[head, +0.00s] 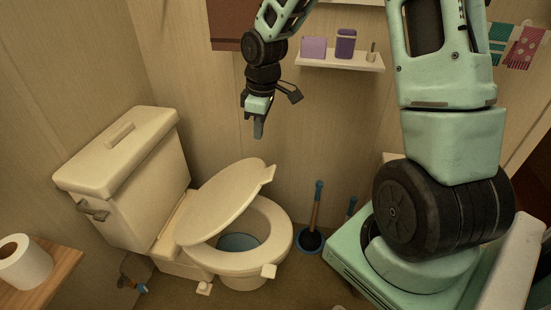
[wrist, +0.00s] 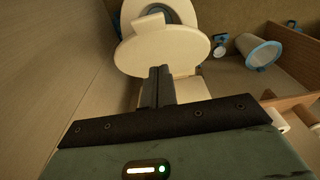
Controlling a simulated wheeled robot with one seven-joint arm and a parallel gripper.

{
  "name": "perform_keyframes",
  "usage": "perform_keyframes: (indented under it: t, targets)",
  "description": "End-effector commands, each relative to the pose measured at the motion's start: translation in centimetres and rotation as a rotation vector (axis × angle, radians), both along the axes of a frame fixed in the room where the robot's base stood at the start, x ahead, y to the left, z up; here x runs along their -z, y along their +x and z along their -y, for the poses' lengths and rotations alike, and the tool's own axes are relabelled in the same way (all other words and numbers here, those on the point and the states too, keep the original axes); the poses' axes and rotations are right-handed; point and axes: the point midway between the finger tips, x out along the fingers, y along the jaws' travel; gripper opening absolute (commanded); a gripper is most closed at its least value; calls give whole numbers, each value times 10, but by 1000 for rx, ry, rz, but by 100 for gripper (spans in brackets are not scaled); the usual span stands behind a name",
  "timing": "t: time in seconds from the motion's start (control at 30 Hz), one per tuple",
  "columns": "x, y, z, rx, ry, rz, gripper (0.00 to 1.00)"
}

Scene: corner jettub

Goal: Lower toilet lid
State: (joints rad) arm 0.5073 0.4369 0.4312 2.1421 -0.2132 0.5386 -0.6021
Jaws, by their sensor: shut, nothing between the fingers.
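The toilet (head: 240,255) stands left of centre in the head view, with its bowl open and water showing inside. Its lid (head: 225,200) is partly lowered, tilted over the back part of the seat. In the wrist view the lid (wrist: 163,52) lies beyond the fingertips, with part of the bowl (wrist: 180,12) past it. My gripper (head: 259,130) is shut and empty, pointing down, above and to the right of the lid in the head view. It appears apart from the lid. In the wrist view the closed fingers (wrist: 160,72) overlap the lid's near edge.
The tank (head: 125,150) stands against the wall behind the bowl. A wall shelf (head: 340,61) holds purple items to the right of my gripper. A plunger (head: 314,220) stands right of the bowl. A wooden surface with a paper roll (head: 24,262) is at lower left.

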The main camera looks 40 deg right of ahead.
Motion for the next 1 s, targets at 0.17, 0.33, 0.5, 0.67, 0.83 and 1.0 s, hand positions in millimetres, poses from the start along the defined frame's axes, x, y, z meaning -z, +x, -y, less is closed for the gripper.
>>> perform_keyframes:
  t: [0.17, 0.33, 0.5, 0.67, 0.83, 1.0]
  targets:
    - [16, 2, 2, 0, 1, -2, 0]
    - [48, 3, 0, -1, 1, -3, 0]
    - [83, 6, -3, -3, 1, -3, 0]
    - [109, 3, 0, 2, -1, -3, 0]
    - [125, -7, 8, 1, 0, -1, 0]
    - [131, -12, 12, 1, -1, 1, 0]
